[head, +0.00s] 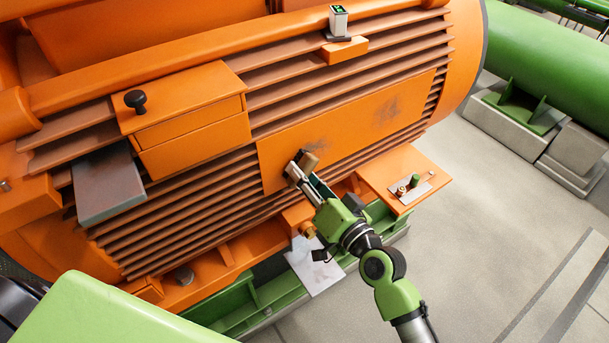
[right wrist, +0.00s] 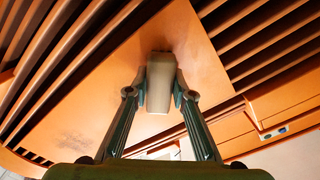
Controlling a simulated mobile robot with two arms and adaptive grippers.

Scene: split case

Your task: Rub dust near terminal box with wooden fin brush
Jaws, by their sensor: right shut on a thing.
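The orange finned motor casing fills most of the head view. An orange box (head: 185,105) with a black knob on top, which looks like the terminal box, sits at its upper left. A flat orange panel (head: 350,120) among the fins carries dark dust smudges, one to the right (head: 386,111) and one near my gripper. A smudge also shows in the right wrist view (right wrist: 76,140). My right gripper (head: 303,170) is shut on the wooden brush (head: 309,160), a pale block (right wrist: 160,80) in the right wrist view. Its far end is at the panel; contact is unclear. My left gripper is out of view.
A small device with a green display (head: 338,22) stands on the upper casing. A grey plate (head: 108,188) sticks out at left. An orange shelf (head: 390,170) with small knobs is right of my gripper. A pale sheet (head: 314,268) lies below. Open floor is at right.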

